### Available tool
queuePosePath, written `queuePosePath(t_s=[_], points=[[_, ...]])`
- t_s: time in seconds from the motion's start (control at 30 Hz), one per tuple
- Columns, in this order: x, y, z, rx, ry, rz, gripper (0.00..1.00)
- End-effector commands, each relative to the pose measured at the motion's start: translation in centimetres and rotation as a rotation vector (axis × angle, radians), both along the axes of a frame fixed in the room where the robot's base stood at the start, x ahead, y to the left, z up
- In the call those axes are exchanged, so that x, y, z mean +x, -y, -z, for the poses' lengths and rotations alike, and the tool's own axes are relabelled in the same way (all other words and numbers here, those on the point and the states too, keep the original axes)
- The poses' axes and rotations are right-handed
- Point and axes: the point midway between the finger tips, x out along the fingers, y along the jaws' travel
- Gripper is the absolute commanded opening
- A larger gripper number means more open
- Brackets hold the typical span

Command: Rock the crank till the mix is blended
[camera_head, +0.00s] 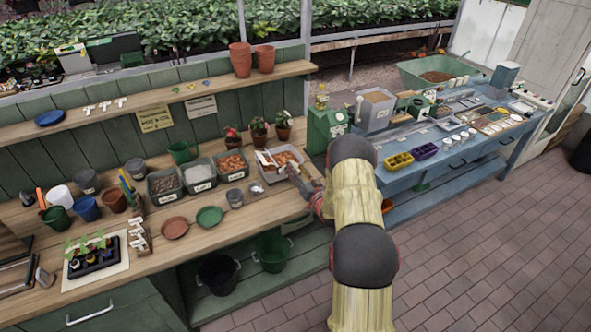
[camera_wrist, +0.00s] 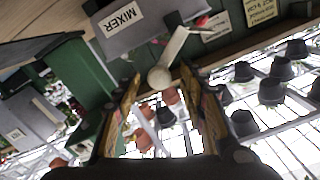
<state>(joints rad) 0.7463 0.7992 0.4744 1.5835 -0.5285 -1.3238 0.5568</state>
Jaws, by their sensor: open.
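The mixer (camera_head: 283,158) is a grey tub with orange bits inside, at the right end of the wooden bench. In the wrist view its grey wall (camera_wrist: 160,29) carries a MIXER label. A pale crank arm (camera_wrist: 175,44) with a round knob (camera_wrist: 160,77) sticks out from it. My gripper (camera_wrist: 160,84) is open; its two fingers stand apart on either side of the knob, and I cannot tell whether either touches it. In the head view my gripper (camera_head: 300,180) is at the tub's near right side, partly hidden by my arm. How blended the mix is cannot be told.
Grey bins (camera_head: 232,164) stand left of the mixer, with potted plants (camera_head: 258,129) behind. A small grey cup (camera_head: 235,198) and a green dish (camera_head: 209,216) lie nearer. A green box (camera_head: 325,122) stands right, beside the blue bench (camera_head: 455,158).

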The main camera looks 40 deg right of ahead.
Motion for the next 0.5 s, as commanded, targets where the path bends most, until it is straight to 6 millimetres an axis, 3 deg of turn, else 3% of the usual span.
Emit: queuePosePath(t_s=[0.4,0.5], points=[[0.98,0.24,0.01,0.002,0.0,0.001,0.41],[0.98,0.24,0.0,0.002,0.0,0.001,0.36]])
